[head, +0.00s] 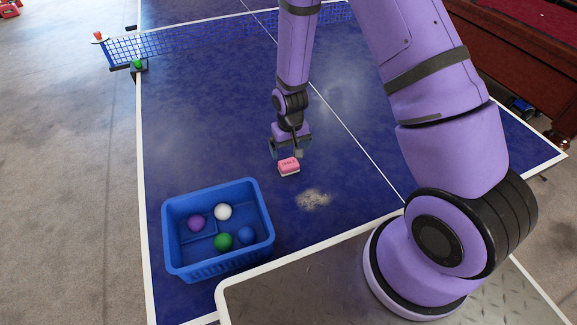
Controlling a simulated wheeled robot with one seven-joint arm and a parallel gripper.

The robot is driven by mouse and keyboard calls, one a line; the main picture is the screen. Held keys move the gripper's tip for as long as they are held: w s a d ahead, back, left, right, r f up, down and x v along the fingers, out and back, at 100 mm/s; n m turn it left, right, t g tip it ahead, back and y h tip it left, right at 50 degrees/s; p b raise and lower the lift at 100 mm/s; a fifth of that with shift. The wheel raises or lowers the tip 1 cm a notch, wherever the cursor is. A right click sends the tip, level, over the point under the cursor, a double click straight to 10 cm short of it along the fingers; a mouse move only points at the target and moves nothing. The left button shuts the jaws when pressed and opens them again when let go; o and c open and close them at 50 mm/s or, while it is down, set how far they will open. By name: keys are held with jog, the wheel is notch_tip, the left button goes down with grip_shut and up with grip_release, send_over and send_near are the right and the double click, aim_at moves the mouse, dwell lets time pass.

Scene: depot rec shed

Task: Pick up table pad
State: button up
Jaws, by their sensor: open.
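The table pad looks to be the small pink block (289,165) with dark lettering on top and a paler lower layer. It is in the head view near the middle of the blue table. My gripper (287,152) points down just behind and above it, with its fingers spread. The gripper is open and holds nothing that I can see. Whether a finger touches the pad cannot be told from this angle.
A blue basket (221,271) with several coloured balls stands at the table's front left. A pale dusty patch (313,199) lies on the blue table (190,130) right of it. A net (170,45) crosses the far end. A red-topped wooden table (520,50) stands at right.

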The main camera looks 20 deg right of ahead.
aim_at(289, 164)
jog(key=shift+a+f, duration=0.15)
jog(key=shift+f, duration=3.9)
jog(key=c, duration=1.1)
jog(key=shift+o, duration=0.2)
jog(key=shift+r, duration=0.15)
